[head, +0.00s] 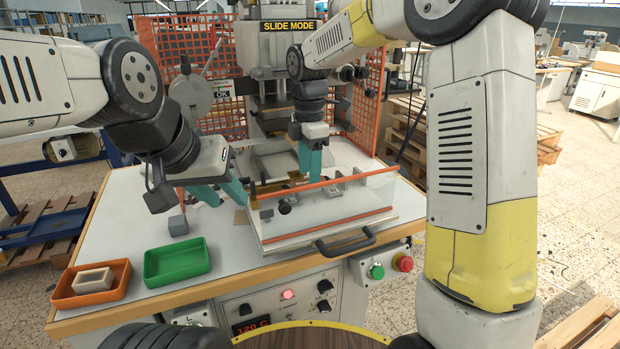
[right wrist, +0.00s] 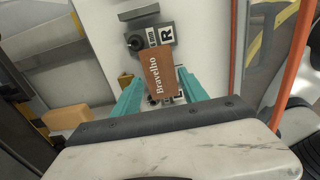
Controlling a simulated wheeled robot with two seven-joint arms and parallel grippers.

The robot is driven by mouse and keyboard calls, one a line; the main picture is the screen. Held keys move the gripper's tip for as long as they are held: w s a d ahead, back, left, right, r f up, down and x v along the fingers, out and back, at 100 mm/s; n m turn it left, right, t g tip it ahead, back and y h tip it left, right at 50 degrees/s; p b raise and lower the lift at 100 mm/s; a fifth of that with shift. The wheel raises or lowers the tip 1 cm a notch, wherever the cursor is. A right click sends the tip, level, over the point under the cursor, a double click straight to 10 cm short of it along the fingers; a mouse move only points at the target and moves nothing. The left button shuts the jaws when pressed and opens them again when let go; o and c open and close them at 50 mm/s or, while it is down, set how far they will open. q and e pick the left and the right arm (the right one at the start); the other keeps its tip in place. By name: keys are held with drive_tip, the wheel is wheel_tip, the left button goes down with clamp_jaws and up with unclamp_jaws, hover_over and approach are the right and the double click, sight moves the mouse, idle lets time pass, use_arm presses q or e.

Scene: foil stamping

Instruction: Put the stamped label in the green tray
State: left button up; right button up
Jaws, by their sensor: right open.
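The stamped label (right wrist: 158,77), brown with white "bravelho" lettering, shows in the right wrist view beside a grey fixture marked R (right wrist: 150,36). My right gripper (right wrist: 153,92) is open, with its teal fingers on either side of the label's near end; I cannot tell whether they touch it. In the head view my right gripper (head: 310,160) reaches down over the press bed, and the label is hard to make out. My left gripper (head: 222,194) is left of the bed, its teal fingers apart and empty. The green tray (head: 178,262) is empty at the table's front left.
An orange tray (head: 92,284) with pale blanks stands left of the green tray. A small grey block (head: 178,226) sits behind the green tray. The slide-mode press (head: 288,60) rises behind the bed, with orange mesh guards (head: 190,50) around it.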

drive_tip(key=shift+f, duration=0.6)
drive_tip(key=c, duration=1)
drive_tip(key=shift+o, duration=0.2)
drive_tip(key=shift+r, duration=0.1)
